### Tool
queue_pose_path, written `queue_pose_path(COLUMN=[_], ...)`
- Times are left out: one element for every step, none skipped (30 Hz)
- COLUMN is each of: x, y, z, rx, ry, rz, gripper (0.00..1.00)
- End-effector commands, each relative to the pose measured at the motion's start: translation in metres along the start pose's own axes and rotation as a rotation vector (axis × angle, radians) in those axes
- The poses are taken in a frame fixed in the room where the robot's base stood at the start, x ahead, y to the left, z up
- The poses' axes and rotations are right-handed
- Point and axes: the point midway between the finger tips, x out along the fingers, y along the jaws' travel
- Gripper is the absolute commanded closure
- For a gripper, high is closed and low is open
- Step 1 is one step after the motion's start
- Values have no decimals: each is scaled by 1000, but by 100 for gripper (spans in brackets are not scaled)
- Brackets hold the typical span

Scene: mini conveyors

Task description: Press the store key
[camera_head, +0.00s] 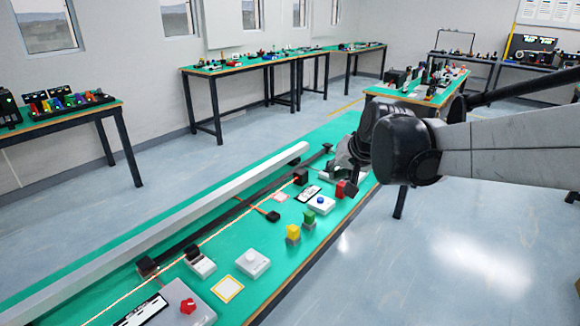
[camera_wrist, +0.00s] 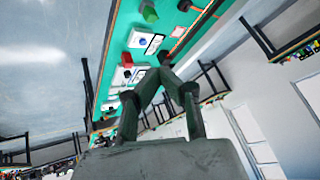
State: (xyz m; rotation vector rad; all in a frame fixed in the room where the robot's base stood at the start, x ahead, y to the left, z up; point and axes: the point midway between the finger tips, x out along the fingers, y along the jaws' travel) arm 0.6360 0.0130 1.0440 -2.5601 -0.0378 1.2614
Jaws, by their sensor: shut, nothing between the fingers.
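No label reading "store" is legible, so I cannot tell which control is the store key. A white box with a blue button (camera_head: 321,203) sits on the green bench (camera_head: 215,235) in the head view. A white box with a pale button (camera_head: 253,262) sits nearer, at the lower middle. My gripper (camera_head: 350,185) is over the far part of the bench, beyond the blue button and close to a red block (camera_head: 341,189). In the wrist view my gripper (camera_wrist: 163,73) shows its fingers drawn together, with nothing between them. The arm hides part of the bench end.
A yellow block (camera_head: 293,233), a green block (camera_head: 309,217) and a grey box with a red knob (camera_head: 188,305) stand on the bench. A long pale rail (camera_head: 190,220) runs along its left side. Other tables with small items stand around the room.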

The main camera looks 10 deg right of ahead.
Motion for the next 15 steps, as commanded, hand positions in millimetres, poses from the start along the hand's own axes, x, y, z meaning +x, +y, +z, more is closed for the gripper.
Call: queue_pose_path(x=[10, 16, 24, 29, 35, 43, 50, 56, 64, 71, 77, 86, 93, 99, 108], y=[0, -1, -1, -1, -1, -1, -1, 0, 0, 0, 0, 1, 2, 2, 3], z=[-10, -14, -21, -26, -30, -36, -40, -44, -50, -54, -58, -63, -67, -70, -75], rx=[10, 16, 24, 30, 37, 45, 52, 58, 66, 73, 80, 88, 95, 101, 109], ry=[2, 3, 4, 5, 6, 7, 8, 9, 10, 11, 12, 13, 13, 14, 15], rz=[-6, -10, -15, -19, -23, -29, -32, -36, -41, -45, -49, -54, -58, -62, -67], gripper=[100, 100, 100, 100, 100, 100, 100, 100, 100, 100, 100, 100, 100, 100, 100])
